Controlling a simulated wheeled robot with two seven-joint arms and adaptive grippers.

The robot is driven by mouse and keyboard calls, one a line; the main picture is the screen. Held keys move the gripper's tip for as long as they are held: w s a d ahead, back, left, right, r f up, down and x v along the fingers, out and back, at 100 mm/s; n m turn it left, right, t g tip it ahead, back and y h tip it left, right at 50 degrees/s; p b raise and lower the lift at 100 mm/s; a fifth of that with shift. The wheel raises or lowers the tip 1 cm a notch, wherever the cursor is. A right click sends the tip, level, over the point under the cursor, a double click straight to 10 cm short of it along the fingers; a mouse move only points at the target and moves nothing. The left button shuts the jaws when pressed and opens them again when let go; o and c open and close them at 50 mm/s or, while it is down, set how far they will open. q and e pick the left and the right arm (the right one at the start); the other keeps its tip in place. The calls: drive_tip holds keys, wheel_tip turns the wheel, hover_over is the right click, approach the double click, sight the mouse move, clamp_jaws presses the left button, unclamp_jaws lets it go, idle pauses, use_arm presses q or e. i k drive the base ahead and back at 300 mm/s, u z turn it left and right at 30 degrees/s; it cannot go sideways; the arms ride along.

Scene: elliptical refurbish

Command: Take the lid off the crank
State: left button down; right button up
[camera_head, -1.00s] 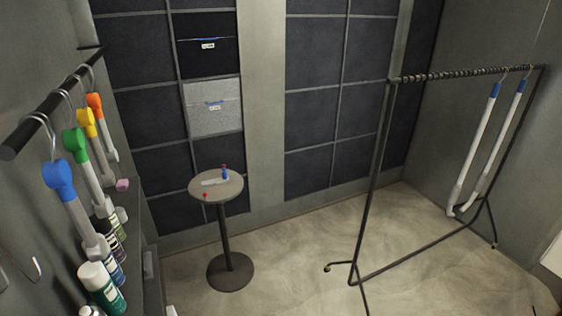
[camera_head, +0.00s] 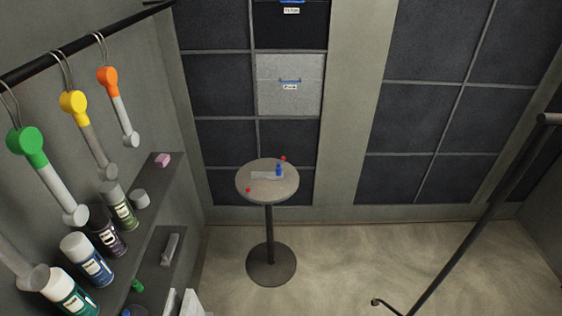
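Several crank-like arms hang by hooks from a dark rail at the left. One has a green round head (camera_head: 27,147), one a yellow head (camera_head: 73,103) and one an orange head (camera_head: 108,78). Each has a pale or grey shaft with a round end at the bottom. I cannot tell whether the coloured heads are lids. A round table (camera_head: 252,189) holds a small blue item (camera_head: 278,170), a pale flat piece (camera_head: 264,176) and small red pieces (camera_head: 283,158) near its edge; they are too small to make out. Neither gripper is in view.
Spray cans (camera_head: 75,252) stand on a shelf below the hanging arms, with a pink block (camera_head: 162,160) farther along. A dark rack post (camera_head: 470,225) slants across the right. Dark wall panels (camera_head: 430,70) stand behind. The floor (camera_head: 350,255) between table and rack is clear.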

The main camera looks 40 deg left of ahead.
sight(254, 174)
drive_tip(key=u, duration=0.5)
drive_tip(key=i, duration=0.85)
drive_tip(key=u, duration=0.8)
